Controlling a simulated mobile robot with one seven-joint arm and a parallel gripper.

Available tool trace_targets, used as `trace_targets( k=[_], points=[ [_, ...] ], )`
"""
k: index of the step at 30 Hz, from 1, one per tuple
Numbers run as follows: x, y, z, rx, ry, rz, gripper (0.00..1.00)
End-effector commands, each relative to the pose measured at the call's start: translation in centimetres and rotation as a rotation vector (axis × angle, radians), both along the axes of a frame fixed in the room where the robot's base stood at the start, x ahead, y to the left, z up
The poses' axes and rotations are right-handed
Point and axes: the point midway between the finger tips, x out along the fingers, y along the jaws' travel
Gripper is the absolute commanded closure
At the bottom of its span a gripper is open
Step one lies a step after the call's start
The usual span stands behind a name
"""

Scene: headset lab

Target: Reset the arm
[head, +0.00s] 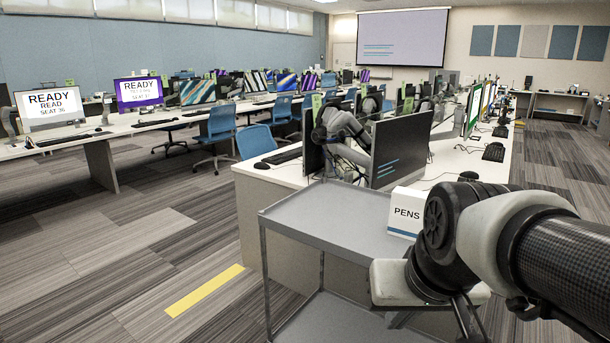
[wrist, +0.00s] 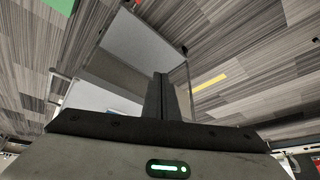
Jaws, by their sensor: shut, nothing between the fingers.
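My arm enters the head view from the right and bends down in front of the grey cart (head: 320,218). Beyond the fingers, the wrist view shows the floor and the cart (wrist: 145,40), apart from the fingers.
A white box marked PENS (head: 406,212) stands by the cart's back right, partly beside my arm. A long desk (head: 270,175) with monitors lies behind the cart. Blue chairs (head: 221,124) stand farther back. Open carpet with a yellow strip (head: 205,290) lies left.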

Motion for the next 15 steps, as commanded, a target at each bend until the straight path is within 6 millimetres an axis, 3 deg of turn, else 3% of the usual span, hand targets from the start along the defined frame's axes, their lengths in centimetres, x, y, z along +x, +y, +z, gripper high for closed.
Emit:
trace_targets(
  k=[8,9,15],
  points=[
    [-6.2,-0.3,0.3,-0.035,-0.018,0.018,1.00],
    [-6.0,-0.3,2.3,-0.034,-0.013,0.017,1.00],
    [-5.9,-0.3,6.6,-0.034,-0.011,0.016,1.00]
  ],
)
